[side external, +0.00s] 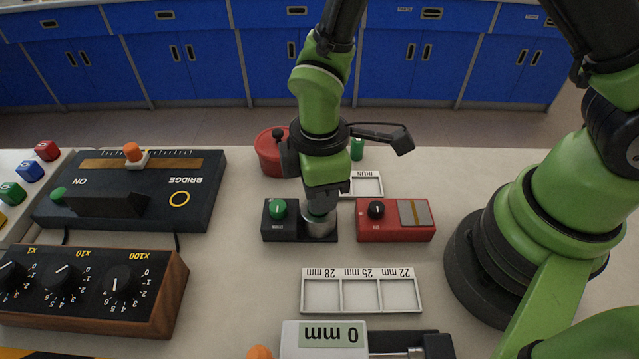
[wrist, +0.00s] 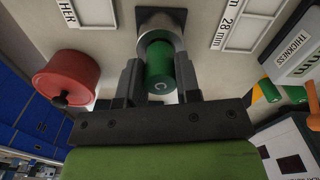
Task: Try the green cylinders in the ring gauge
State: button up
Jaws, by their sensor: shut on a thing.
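A green cylinder marked C (wrist: 160,65) is between the two fingers of my gripper (wrist: 159,88) in the wrist view. My gripper is shut on it. The silver ring gauge (wrist: 148,37) shows around the cylinder's far end; I cannot tell how deep the cylinder sits. In the side external view my gripper (side external: 319,203) is right above the ring gauge (side external: 319,228), which stands on a black base. Little of the held cylinder shows there. Another green cylinder (side external: 357,149) stands farther back, beyond the small white tray.
A white tray (side external: 361,312) with 28, 25 and 22 mm compartments lies in front, its compartments empty. A small white tray (side external: 366,196) lies behind. A red box with a knob (side external: 396,232) is right of the ring gauge. A red lidded pot (side external: 267,160) stands behind my gripper.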

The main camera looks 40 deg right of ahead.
jog(key=shift+f, duration=0.2)
jog(key=o, duration=1.3)
jog(key=shift+o, duration=0.2)
jog(key=shift+r, duration=4.05)
jog(key=shift+r, duration=0.1)
jog(key=s+d+r+m+t+y, duration=0.1)
jog(key=s+d+r+m+t, duration=0.2)
jog(key=s+d+r+m, duration=0.2)
jog(key=s+d+r+m+t+y, duration=0.1)
jog(key=s+d+r+m+t, duration=0.3)
jog(key=r+m, duration=0.6)
jog(key=shift+s+d+r+m, duration=0.4)
jog(key=shift+s+d+r, duration=0.3)
jog(key=shift+s+r, duration=0.25)
